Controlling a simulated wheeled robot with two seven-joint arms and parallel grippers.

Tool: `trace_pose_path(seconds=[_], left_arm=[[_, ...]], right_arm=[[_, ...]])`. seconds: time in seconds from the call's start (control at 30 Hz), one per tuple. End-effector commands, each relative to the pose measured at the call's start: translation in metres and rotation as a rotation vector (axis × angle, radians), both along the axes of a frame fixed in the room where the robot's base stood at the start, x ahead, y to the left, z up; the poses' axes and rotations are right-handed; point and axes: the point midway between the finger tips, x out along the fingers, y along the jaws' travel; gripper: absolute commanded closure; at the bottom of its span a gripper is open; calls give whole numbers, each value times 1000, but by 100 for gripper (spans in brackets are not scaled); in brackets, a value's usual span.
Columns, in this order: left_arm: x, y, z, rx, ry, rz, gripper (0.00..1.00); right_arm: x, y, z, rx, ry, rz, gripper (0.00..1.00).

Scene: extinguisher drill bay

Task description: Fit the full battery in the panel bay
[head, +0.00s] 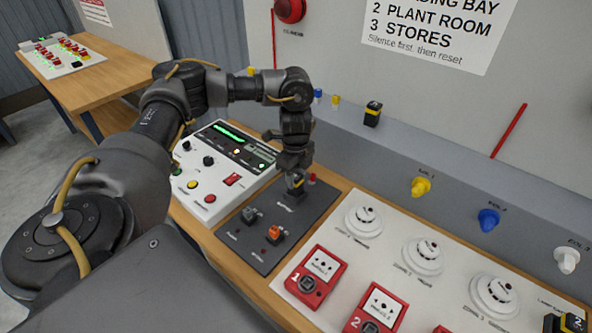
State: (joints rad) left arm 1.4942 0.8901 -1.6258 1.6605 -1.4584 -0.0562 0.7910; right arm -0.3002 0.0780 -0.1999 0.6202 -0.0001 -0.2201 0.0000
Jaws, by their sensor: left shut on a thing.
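My left gripper (296,178) points down over the far end of a dark grey panel (262,252). It is shut on a small dark block with a yellowish part (297,186), apparently a battery; the fingers hide most of it. It is low at the panel, and I cannot tell whether it sits in a bay. The bay itself is hidden under the gripper. A similar black block with a yellow band (372,113) stands on the grey ledge behind. My right gripper is not in view.
The dark panel carries a grey switch (250,214) and an orange switch (274,234). A white control box (222,165) stands to its left. A white board with smoke detectors (423,256) and red call points (315,275) lies to its right. Coloured knobs (420,187) line the ledge.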

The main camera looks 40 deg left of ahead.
Motion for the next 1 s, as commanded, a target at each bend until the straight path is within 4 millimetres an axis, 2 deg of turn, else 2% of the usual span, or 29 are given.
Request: trace_pose_path(seconds=[1.0], left_arm=[[0,0,-15,-1,-1,0,99]], right_arm=[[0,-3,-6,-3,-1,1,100]])
